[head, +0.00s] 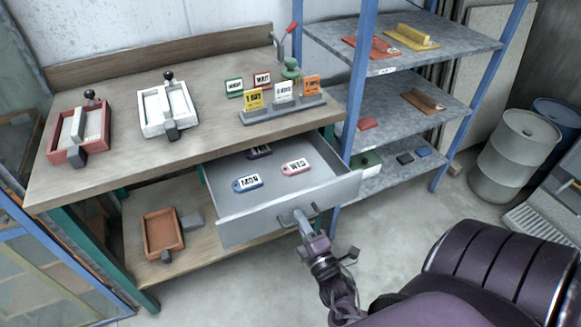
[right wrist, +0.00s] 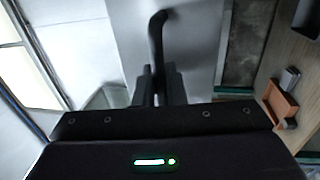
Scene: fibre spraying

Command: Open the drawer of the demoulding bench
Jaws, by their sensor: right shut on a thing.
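The drawer (head: 262,208) of the demoulding bench (head: 200,140) stands pulled out, its grey tray showing inside. It holds a blue MON tag (head: 248,183), a red WED tag (head: 296,167) and a dark tag (head: 259,151) near the back, partly under the bench top. My right gripper (head: 302,220) is at the drawer's front and shut on the dark bar handle (head: 312,210). In the right wrist view the handle (right wrist: 157,40) runs between the two fingers (right wrist: 160,85). My left gripper is not in view.
On the bench top are a red mould (head: 78,135), a white mould (head: 165,108) and a rack of cards (head: 282,108). An orange tray (head: 163,233) lies on the lower shelf. A blue-posted shelf unit (head: 400,115) stands close right of the drawer. The floor in front is clear.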

